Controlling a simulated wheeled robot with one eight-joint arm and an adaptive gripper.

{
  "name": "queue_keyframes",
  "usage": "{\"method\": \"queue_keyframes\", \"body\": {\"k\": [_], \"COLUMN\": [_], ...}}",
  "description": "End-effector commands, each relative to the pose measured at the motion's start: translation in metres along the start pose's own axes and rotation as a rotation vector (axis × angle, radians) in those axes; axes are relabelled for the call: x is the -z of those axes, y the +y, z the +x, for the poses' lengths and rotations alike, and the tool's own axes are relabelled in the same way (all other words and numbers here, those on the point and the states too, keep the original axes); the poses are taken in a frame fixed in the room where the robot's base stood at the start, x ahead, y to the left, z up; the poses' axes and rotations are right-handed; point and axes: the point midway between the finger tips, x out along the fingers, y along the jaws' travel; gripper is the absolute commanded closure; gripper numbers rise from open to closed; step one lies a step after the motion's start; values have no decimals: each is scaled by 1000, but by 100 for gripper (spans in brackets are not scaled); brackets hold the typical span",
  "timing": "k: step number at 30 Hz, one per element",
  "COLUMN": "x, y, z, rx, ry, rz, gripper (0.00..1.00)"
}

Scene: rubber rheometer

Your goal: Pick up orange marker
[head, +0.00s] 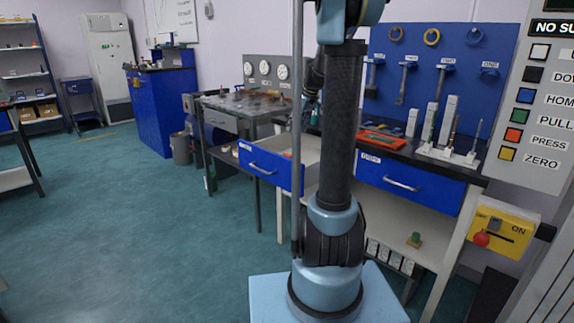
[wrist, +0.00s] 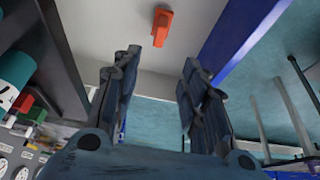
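The orange marker (wrist: 162,25) lies on the pale floor of the open drawer (wrist: 110,20) in the wrist view, a little beyond my fingertips. My gripper (wrist: 160,60) is open, its two dark blue-grey fingers apart with nothing between them. The marker sits roughly in line with the gap. In the head view the drawer (head: 270,169) has a blue front and is pulled out; a small orange-red spot inside may be the marker. My arm hides most of my gripper there.
The bench holds gauges (head: 265,68), small parts and an orange tray (head: 382,138). A closed blue drawer (head: 410,185) is at right. The drawer's blue wall (wrist: 238,45) runs close to the right finger in the wrist view.

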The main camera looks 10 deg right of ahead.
Motion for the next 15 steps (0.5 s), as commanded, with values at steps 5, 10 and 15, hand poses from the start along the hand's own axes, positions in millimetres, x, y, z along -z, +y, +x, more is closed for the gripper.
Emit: {"method": "queue_keyframes", "body": {"k": [5, 10, 15], "x": [0, 0, -1], "y": [0, 0, 0], "z": [30, 59, 87], "rx": [0, 0, 0], "ry": [0, -1, -1], "rz": [0, -1, 0], "gripper": [60, 60, 60]}}
